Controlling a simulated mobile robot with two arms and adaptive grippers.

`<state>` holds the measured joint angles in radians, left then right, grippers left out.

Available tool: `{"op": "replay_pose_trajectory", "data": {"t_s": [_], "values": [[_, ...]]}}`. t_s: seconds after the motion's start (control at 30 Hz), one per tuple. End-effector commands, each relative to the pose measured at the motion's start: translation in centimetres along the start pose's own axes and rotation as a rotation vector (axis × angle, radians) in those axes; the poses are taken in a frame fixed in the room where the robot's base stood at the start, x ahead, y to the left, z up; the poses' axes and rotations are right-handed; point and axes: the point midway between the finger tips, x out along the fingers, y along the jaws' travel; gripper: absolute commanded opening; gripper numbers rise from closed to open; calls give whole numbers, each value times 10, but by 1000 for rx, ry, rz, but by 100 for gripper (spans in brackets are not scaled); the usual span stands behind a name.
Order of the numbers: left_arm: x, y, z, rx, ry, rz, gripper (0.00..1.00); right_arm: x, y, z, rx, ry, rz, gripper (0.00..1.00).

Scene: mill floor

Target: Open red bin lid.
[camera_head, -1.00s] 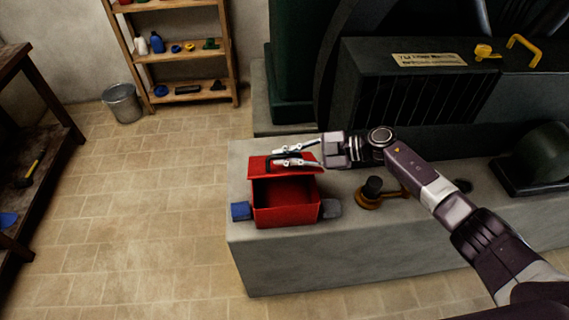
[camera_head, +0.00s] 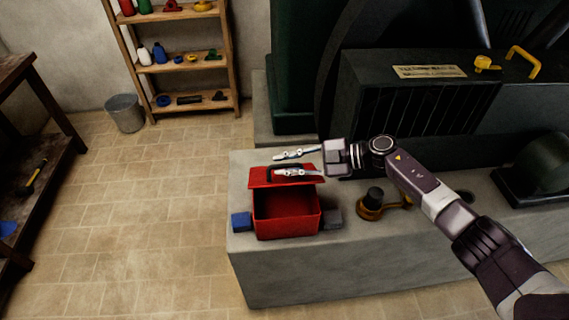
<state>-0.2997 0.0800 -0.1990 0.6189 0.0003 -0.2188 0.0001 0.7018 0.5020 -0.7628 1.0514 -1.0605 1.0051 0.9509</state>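The red bin (camera_head: 287,225) sits on the grey concrete ledge, its front and part of its dark inside showing. Its red lid (camera_head: 309,181) is raised at the back of the bin, and the bin's mouth is uncovered. A dark handle (camera_head: 268,175) is on the lid, partly hidden by a finger. My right gripper (camera_head: 277,164) comes from the right and is open, its two fingers clearly apart. The lower finger lies over the lid by the handle; the upper one is beyond the lid. I cannot tell whether either touches. My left gripper is not in view.
A blue block (camera_head: 241,222) and a grey block (camera_head: 332,219) flank the bin. A brown object with a black knob (camera_head: 373,200) stands to the right, below my arm. Dark machinery (camera_head: 420,110) rises behind the ledge (camera_head: 300,277).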

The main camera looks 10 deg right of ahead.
Motion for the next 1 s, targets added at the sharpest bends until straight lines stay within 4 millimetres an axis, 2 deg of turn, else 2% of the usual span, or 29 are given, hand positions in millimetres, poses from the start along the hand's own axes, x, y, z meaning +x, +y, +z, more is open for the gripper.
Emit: {"op": "replay_pose_trajectory", "data": {"t_s": [0.17, 0.4, 0.6, 0.77, 1.0], "values": [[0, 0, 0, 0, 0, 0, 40, -23, 0, 2, -1, -5, 1, 17], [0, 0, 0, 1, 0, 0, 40, -76, 0, 2, 0, -6, 1, 17], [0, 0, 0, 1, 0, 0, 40, -107, 0, 1, -1, -2, 1, 17], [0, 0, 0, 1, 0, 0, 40, -118, 0, 0, -1, -1, 1, 17], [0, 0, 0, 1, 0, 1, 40, -119, 0, 0, -1, 1, 1, 17]]}}
